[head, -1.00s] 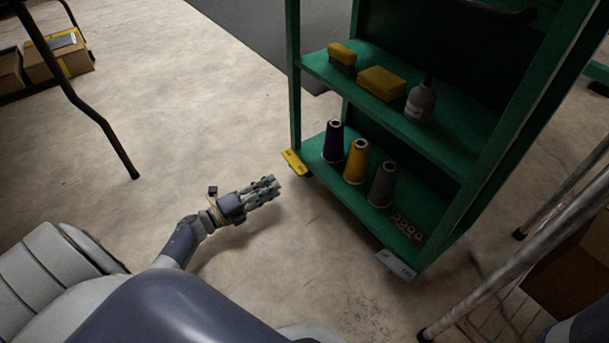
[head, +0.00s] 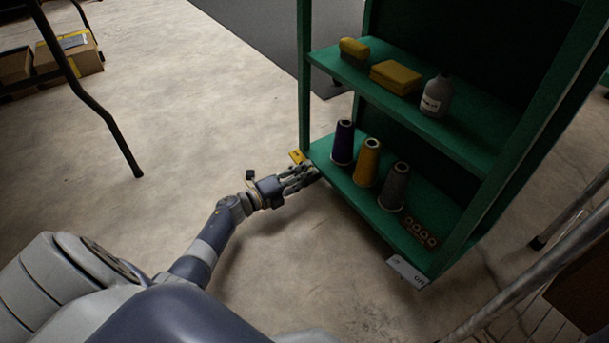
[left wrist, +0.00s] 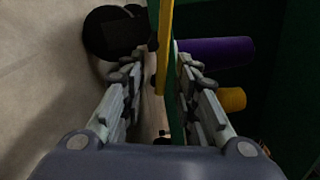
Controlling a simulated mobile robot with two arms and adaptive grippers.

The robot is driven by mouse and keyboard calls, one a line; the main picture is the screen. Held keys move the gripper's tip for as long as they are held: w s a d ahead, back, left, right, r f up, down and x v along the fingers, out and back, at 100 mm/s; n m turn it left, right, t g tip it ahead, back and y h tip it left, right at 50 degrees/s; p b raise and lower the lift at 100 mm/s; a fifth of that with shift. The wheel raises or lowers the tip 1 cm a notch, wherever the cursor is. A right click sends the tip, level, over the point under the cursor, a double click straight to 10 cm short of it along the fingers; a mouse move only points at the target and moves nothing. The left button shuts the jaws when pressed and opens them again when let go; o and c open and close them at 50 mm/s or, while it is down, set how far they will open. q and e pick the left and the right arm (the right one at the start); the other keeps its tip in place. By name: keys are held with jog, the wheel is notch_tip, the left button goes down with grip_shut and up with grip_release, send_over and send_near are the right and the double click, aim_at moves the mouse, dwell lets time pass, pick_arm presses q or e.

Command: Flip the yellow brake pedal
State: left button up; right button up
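The yellow brake pedal (head: 297,156) is at the near left bottom corner of the green cart, low by the floor. My left gripper (head: 313,172) reaches it from the left and covers part of it. In the left wrist view the pedal (left wrist: 165,50) shows edge-on as a thin yellow strip between the fingertips of the left gripper (left wrist: 158,70). The fingers are apart, with the pedal and a green cart edge between them. Whether a finger touches the pedal I cannot tell. My right gripper is not in view.
The green cart (head: 465,250) holds purple (head: 343,143), yellow (head: 367,163) and grey (head: 393,187) thread cones on its bottom shelf. A dark caster (left wrist: 110,32) is beside the pedal. A white-grey pedal (head: 407,272) is at the right corner.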

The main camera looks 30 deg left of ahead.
pick_arm(q)
grip_shut()
jog(key=n+p, duration=0.1)
jog(key=r+n+p, duration=0.1)
jog(key=shift+a+r+n+p, duration=0.1)
jog(key=shift+r+n+p, duration=0.2)
jog(key=shift+p, duration=0.1)
jog(key=shift+n+p, duration=0.35)
jog(key=shift+n, duration=0.25)
jog(key=shift+a+n, duration=0.1)
jog(key=shift+n, duration=0.7)
jog(key=shift+o, duration=0.5)
grip_release()
